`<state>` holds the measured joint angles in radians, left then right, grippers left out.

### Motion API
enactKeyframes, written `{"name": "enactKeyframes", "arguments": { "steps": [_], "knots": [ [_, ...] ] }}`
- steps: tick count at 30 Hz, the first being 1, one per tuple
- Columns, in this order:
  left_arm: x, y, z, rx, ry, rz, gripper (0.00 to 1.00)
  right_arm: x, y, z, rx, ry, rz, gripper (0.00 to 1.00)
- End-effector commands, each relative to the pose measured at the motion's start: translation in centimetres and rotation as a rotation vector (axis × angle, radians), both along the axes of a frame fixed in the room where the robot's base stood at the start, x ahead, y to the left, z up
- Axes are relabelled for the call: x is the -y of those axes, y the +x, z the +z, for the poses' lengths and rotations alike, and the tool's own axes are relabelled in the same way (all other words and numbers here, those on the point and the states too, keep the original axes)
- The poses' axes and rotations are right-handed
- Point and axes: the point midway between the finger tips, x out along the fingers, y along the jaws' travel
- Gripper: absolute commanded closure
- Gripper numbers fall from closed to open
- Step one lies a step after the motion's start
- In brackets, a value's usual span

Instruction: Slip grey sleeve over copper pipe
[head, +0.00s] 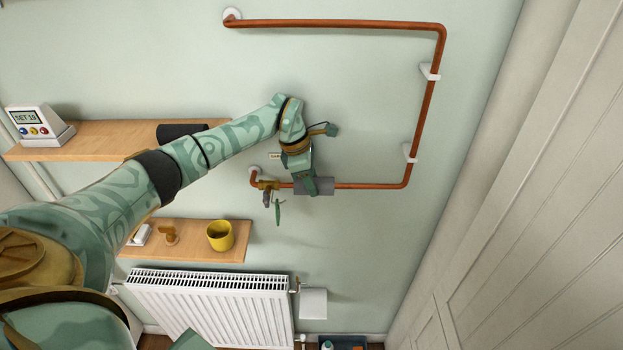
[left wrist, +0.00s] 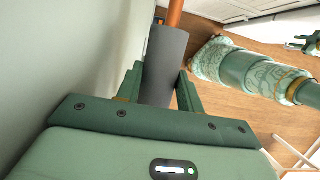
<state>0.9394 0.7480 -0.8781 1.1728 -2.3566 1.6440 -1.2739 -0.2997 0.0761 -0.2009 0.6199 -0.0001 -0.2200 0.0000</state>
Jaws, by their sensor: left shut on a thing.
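The grey sleeve (head: 322,186) is on the lower horizontal run of the copper pipe (head: 372,186), with pipe showing to its right and to its left. My left gripper (head: 304,187) is shut on the sleeve near its left end. In the left wrist view the sleeve (left wrist: 166,55) lies between the fingers of my left gripper (left wrist: 158,92), and copper pipe (left wrist: 175,14) comes out of its far end. The sleeve appears to be around the pipe; its near end is hidden. A green shape at the right edge of the wrist view may be my right gripper (left wrist: 306,42).
A brass valve (head: 267,188) with a green lever sits left of the sleeve. White brackets (head: 410,153) hold the pipe's vertical run. A dark roll (head: 180,131) lies on the upper shelf (head: 100,137). A yellow mug (head: 220,236) stands on the lower shelf, above the radiator (head: 215,310).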

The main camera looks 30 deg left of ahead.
Motion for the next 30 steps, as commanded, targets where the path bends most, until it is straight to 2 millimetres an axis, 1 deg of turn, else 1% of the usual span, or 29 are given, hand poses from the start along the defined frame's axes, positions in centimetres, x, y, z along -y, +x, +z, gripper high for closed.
{"name": "enactKeyframes", "arguments": {
  "steps": [6, 7, 8, 9, 10, 17, 20, 23, 30],
  "knots": [
    [0.0, 0.0, 0.0, 0.001, 0.0, 0.0, 0.84, 0.3, 0.0, 0.0, 0.0, -0.003, 0.001, 0.7],
    [0.0, 0.0, 0.0, 0.001, 0.0, 0.0, 0.6, 0.3, 0.0, 0.0, 0.0, -0.004, 0.001, 0.7],
    [0.0, 0.0, 0.0, 0.001, 0.0, 0.0, 0.52, 0.3, 0.0, 0.0, 0.0, -0.004, 0.001, 0.7],
    [0.0, 0.0, 0.0, 0.001, 0.0, 0.0, 0.41, 0.4, 0.0, 0.0, 0.001, -0.005, 0.001, 0.7],
    [0.0, 0.0, 0.0, 0.001, 0.0, 0.0, 0.37, 0.4, 0.0, 0.0, 0.001, -0.005, 0.001, 0.7],
    [0.0, 0.0, 0.0, 0.001, 0.0, 0.0, 0.37, 0.5, 0.0, 0.0, 0.0, -0.007, 0.001, 0.7],
    [-0.2, 0.0, 0.5, 0.003, 0.002, 0.0, 0.37, 0.5, 0.0, -0.1, 0.0, -0.007, 0.001, 0.7],
    [-0.5, -0.2, 1.7, 0.004, 0.001, -0.001, 0.37, 0.5, 0.0, -0.3, 0.0, -0.007, 0.001, 0.7],
    [-2.0, -1.0, 7.1, 0.006, 0.002, 0.001, 0.37, 0.5, 0.0, -1.2, 0.0, -0.006, 0.0, 0.7]
  ]
}}
